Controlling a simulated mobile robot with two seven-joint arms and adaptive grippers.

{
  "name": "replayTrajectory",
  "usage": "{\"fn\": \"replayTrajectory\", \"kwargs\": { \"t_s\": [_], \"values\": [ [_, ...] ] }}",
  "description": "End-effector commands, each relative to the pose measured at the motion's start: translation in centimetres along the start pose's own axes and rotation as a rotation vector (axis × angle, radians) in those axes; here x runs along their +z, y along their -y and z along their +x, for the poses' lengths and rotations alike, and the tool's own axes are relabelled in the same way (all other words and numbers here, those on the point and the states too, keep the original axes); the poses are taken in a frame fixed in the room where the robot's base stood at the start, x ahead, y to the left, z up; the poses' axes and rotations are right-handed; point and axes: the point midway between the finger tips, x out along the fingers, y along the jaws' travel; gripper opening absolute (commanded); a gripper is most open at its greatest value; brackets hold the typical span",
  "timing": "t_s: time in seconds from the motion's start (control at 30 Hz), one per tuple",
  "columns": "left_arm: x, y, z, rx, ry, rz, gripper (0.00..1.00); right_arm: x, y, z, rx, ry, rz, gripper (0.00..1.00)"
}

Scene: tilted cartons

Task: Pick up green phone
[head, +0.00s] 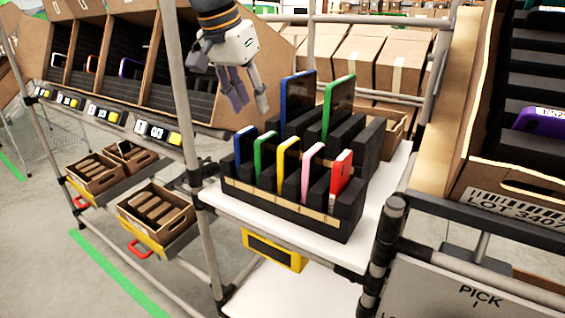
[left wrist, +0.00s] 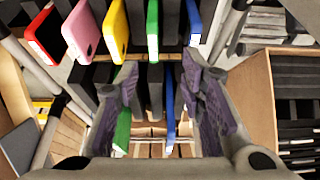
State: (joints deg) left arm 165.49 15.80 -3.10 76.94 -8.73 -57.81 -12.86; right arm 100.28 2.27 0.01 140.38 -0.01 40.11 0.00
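Two green phones stand upright in a black slotted rack (head: 270,204). The smaller green phone (head: 264,156) is in the front row; the larger green phone (head: 338,104) is in the back row. The left wrist view shows the front green phone (left wrist: 153,30) near the top and the back one (left wrist: 122,132) lower, partly hidden by a finger. My left gripper (head: 249,106) hangs above and left of the rack, fingers down, apart and empty. In the left wrist view its fingers (left wrist: 160,78) are spread wide, touching no phone that I can see. My right gripper is not in view.
Blue (head: 243,146), yellow (head: 287,158), pink (head: 311,170) and red (head: 341,176) phones share the front row. A larger blue phone (head: 298,96) stands behind. The rack sits on a white shelf (head: 270,213) between metal posts. Tilted cartons (head: 180,60) flank the left.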

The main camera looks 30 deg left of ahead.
Motion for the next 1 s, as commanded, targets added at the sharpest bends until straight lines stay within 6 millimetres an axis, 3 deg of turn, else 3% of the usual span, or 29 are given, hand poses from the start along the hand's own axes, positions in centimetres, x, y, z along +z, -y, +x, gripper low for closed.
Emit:
{"fn": "replayTrajectory", "kwargs": {
  "t_s": [0.1,0.5,0.63,0.83,1.0],
  "values": [
    [0.2,-0.1,3.3,0.002,0.012,-0.001,0.36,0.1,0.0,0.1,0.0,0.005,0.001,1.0],
    [0.5,-0.9,9.9,0.002,0.01,-0.001,0.36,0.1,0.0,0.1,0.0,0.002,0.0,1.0],
    [0.4,-0.9,11.2,0.002,0.007,-0.001,0.36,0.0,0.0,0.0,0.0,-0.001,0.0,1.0],
    [0.4,-0.9,11.3,0.002,0.006,-0.001,0.36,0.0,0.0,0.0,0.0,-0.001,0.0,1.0],
    [0.4,-0.9,11.3,0.002,0.006,-0.001,0.0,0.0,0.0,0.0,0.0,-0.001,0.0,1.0]
  ]
}}
